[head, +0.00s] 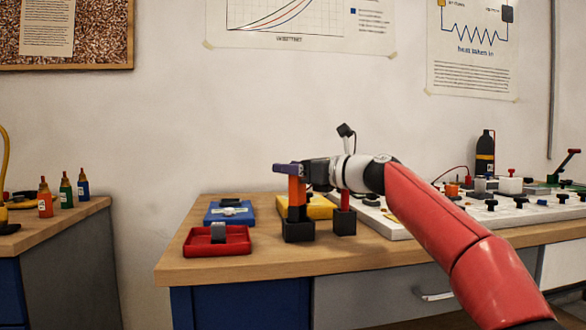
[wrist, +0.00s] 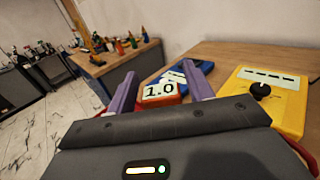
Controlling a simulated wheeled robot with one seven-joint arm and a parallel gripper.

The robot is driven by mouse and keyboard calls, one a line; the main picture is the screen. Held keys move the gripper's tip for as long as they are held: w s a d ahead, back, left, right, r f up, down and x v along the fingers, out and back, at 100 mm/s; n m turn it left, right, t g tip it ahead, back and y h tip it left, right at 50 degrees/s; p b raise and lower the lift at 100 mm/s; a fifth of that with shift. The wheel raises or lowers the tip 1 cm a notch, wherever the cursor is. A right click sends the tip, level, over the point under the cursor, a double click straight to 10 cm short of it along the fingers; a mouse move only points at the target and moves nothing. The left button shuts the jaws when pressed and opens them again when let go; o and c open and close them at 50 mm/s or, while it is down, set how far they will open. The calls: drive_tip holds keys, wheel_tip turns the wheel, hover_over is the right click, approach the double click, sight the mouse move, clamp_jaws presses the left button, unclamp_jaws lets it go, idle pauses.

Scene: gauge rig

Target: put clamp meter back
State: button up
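The clamp meter (head: 297,194) is an orange upright body with dark parts, standing over a black block-shaped holder (head: 298,231) near the table's front edge. Its lower end appears to be in the holder. My gripper (head: 288,168) is at its top, with purple fingers reaching to the left. The holder is hidden in the wrist view.
A red tray (head: 204,248) with a grey item stands at the front left. A blue case (head: 229,213) and a yellow meter (head: 321,208) lie behind. Just right is a black block with a red top (head: 344,222). A white board (head: 400,229) fills the table's right.

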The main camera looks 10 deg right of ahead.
drive_tip(key=shift+o, duration=0.5)
drive_tip(key=shift+r, duration=0.1)
drive_tip(key=shift+r+p, duration=0.3)
drive_tip(key=shift+p, duration=0.05)
drive_tip(key=b+v, duration=0.3)
drive_tip(key=v, duration=0.9)
drive_tip(key=shift+r, duration=0.15)
